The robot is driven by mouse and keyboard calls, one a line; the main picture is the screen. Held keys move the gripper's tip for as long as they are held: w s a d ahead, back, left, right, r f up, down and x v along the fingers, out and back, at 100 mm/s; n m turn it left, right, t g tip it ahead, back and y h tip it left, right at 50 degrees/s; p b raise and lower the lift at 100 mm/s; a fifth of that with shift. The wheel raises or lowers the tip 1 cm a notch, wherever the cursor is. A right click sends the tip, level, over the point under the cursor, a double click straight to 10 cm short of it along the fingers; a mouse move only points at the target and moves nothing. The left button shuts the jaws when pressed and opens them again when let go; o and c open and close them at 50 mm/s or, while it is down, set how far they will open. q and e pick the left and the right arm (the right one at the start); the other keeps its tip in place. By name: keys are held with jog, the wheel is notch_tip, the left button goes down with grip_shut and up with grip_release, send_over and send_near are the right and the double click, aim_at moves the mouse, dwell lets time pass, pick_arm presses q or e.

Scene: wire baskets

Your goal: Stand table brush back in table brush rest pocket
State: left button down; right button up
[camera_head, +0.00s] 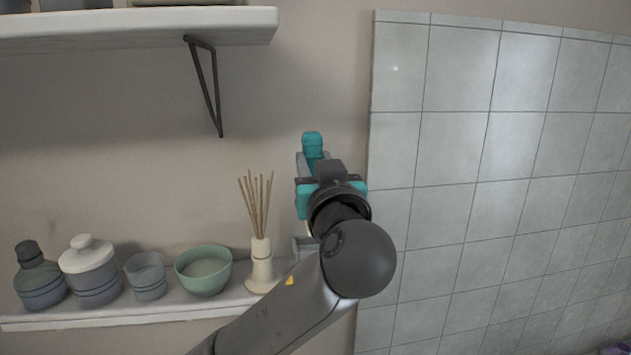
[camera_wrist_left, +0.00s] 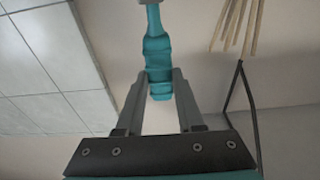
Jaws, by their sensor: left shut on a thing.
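The teal table brush (camera_head: 312,144) shows its handle end above my left gripper in the head view; its lower part is hidden behind the gripper. My left gripper (camera_head: 311,166) is shut on the brush, raised above the right end of the lower shelf. In the left wrist view the two fingers (camera_wrist_left: 159,92) clasp the teal brush handle (camera_wrist_left: 157,50), and a pale piece shows at its narrow far end, cut by the frame edge. A grey-blue holder (camera_head: 303,245), possibly the brush rest, is mostly hidden behind my arm; its pocket cannot be made out.
The lower shelf (camera_head: 130,317) carries a reed diffuser (camera_head: 261,268), a green bowl (camera_head: 204,271), a small cup (camera_head: 146,277), a lidded jar (camera_head: 90,272) and a bottle (camera_head: 40,280). An upper shelf (camera_head: 140,28) with a bracket (camera_head: 206,88) is at upper left. A tiled wall (camera_head: 490,150) stands right.

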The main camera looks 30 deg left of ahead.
pick_arm(q)
notch_tip(320, 180, down, 2)
jog(key=shift+f, duration=0.1)
jog(key=shift+f, duration=0.1)
jog(key=c, duration=1)
grip_release()
jog(key=shift+f, duration=0.15)
jog(key=o, duration=0.5)
jog(key=shift+c, duration=0.2)
jog(key=shift+r, duration=0.25)
